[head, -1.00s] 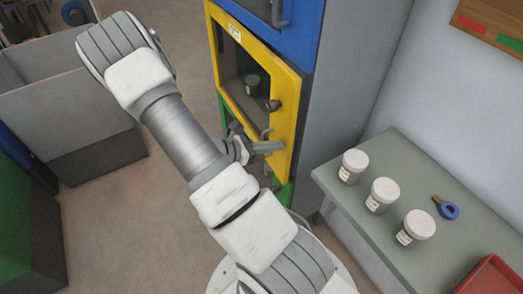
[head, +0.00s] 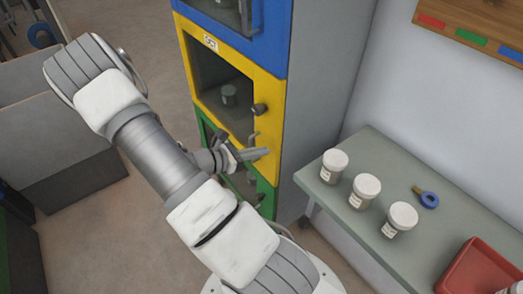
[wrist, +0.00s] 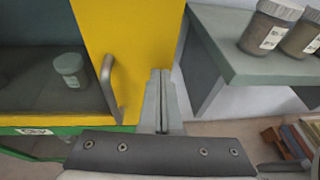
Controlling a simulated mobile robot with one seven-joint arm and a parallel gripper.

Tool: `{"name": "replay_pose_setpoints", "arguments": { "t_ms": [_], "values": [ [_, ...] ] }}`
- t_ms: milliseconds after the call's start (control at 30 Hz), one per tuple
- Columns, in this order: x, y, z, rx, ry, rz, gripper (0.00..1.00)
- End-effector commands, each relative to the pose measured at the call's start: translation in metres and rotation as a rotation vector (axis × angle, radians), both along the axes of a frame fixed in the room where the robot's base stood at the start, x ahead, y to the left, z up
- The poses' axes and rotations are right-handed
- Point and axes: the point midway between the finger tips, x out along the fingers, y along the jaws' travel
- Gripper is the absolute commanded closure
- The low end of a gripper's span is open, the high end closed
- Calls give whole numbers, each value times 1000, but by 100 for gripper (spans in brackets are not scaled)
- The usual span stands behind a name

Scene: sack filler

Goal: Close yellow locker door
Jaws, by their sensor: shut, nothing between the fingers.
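My gripper (head: 266,153) is shut and empty at the door's lower right part, just below the handle. In the wrist view the closed fingers (wrist: 160,76) point at the yellow panel (wrist: 135,45), right of the handle (wrist: 108,82). Whether the fingertips touch it is not clear. A jar (head: 229,95) shows behind the window.
A blue door (head: 270,50) is above and a green door (head: 266,197) below. Grey bins stand at left.

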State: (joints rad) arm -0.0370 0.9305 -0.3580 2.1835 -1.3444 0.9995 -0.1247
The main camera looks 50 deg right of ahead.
Motion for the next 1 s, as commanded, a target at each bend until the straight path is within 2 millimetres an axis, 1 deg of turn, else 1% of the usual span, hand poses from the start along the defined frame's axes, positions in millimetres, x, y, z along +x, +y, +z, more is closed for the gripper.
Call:
{"name": "replay_pose_setpoints", "arguments": {
  "t_ms": [67, 300, 400, 500, 700, 900, 1000],
  "values": [
    [6, 10, 1, 3, -1, 9, 100],
    [20, 64, 17, 5, -5, 13, 100],
    [24, 82, 23, 5, -4, 11, 100],
    [28, 94, 27, 5, -4, 11, 100],
    [29, 105, 30, 5, -4, 9, 100],
    [30, 106, 31, 5, -3, 8, 100],
    [29, 107, 34, 16, -25, -6, 100]
  ]
}}
